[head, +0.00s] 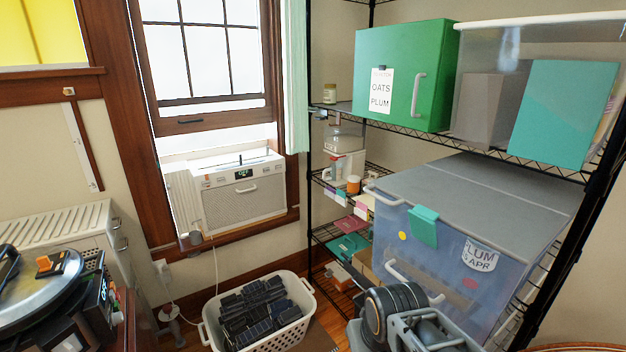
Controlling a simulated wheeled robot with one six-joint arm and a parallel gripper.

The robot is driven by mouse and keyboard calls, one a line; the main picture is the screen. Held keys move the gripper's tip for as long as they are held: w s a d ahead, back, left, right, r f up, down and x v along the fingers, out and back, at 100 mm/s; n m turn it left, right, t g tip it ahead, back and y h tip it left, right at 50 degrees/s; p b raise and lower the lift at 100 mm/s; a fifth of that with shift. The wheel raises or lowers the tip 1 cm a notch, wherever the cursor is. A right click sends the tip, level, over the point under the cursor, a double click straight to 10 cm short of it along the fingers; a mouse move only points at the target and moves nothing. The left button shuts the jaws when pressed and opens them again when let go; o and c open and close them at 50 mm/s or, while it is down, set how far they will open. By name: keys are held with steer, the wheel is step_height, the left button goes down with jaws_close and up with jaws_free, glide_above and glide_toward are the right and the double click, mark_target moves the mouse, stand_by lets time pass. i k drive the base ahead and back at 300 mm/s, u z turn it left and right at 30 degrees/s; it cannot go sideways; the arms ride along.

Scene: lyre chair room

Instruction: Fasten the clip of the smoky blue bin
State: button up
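The smoky blue bin (390,258) stands on a lower level of the wire rack at right. It is see-through, with a flat grey lid (480,190) on top. A teal clip (423,227) sits at the front edge of the lid, left of the label, and hangs over the upper front wall. I cannot tell whether it is latched or stands slightly off the wall. A white label (479,257) reads partly "LUM & APR". Part of my arm shows at the bottom, in front of the bin, and hides its lower front. My gripper's fingers do not show.
A green box (402,75) labelled "OATS PLUM" and a clear bin (497,45) stand on the shelf above. A white basket (292,334) of dark items is on the floor, left of my arm. A record player (45,285) is at far left.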

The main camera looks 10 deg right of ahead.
mark_target(421, 218)
steer(key=z, duration=0.15)
steer(key=k, duration=0.35)
steer(key=u, duration=1.1)
